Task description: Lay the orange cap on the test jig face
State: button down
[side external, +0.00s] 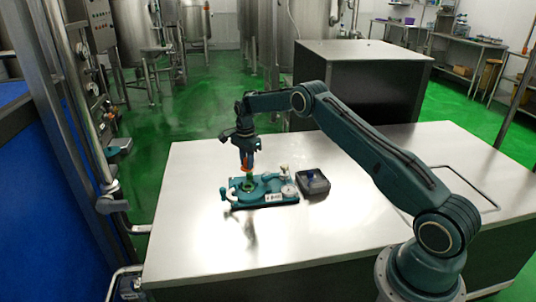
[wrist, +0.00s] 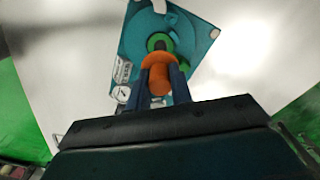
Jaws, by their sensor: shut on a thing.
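The orange cap (wrist: 158,76) is held between the two fingers of my gripper (wrist: 160,84) in the wrist view. In the side view my gripper (side external: 246,166) points down above the left part of the teal test jig (side external: 270,199), and only a small bit of orange shows at its tip. The jig also shows in the wrist view (wrist: 196,32), with a green ring and dark centre (wrist: 158,41) on its face just beyond the cap. The cap partly covers the ring. I cannot tell whether the cap touches the jig.
A small pale fitting and a round gauge (side external: 289,190) sit on the jig's right end. The steel table (side external: 200,245) is clear in front and left of the jig.

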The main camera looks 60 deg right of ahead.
aim_at(248, 186)
jog(key=shift+f, duration=3.95)
jog(key=shift+f, duration=0.25)
jog(key=c, duration=1.2)
grip_release()
jog(key=shift+o, duration=0.2)
jog(key=shift+w, duration=0.1)
jog(key=shift+w+r, duration=0.1)
jog(key=shift+r, duration=0.75)
jog(key=r, duration=1.2)
jog(key=shift+s, duration=0.25)
jog(key=shift+r, duration=0.15)
